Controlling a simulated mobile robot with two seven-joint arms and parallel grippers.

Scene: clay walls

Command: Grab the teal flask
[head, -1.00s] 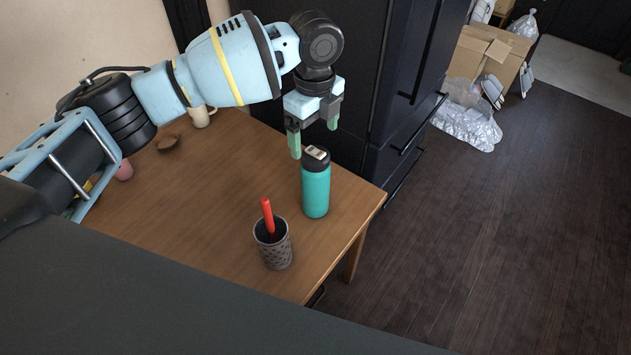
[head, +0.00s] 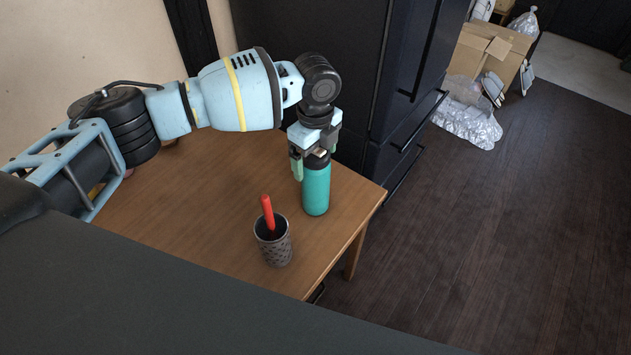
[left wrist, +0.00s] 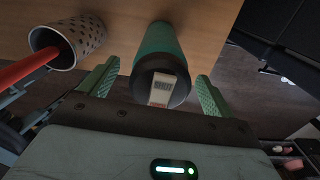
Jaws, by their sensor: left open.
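The teal flask (head: 316,190) stands upright on the wooden table near its right edge. Its dark cap is partly hidden by my left gripper (head: 312,168) in the head view. My left gripper points down at the top of the flask, with its green fingers apart. In the left wrist view the flask (left wrist: 158,42) lies between the two open fingers of the gripper (left wrist: 154,85), with a gap on each side of the cap. My right gripper is not in view.
A dark patterned cup (head: 274,246) holding a red object (head: 268,213) stands on the table (head: 215,195), in front and left of the flask. A dark cabinet (head: 350,60) stands close behind the table.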

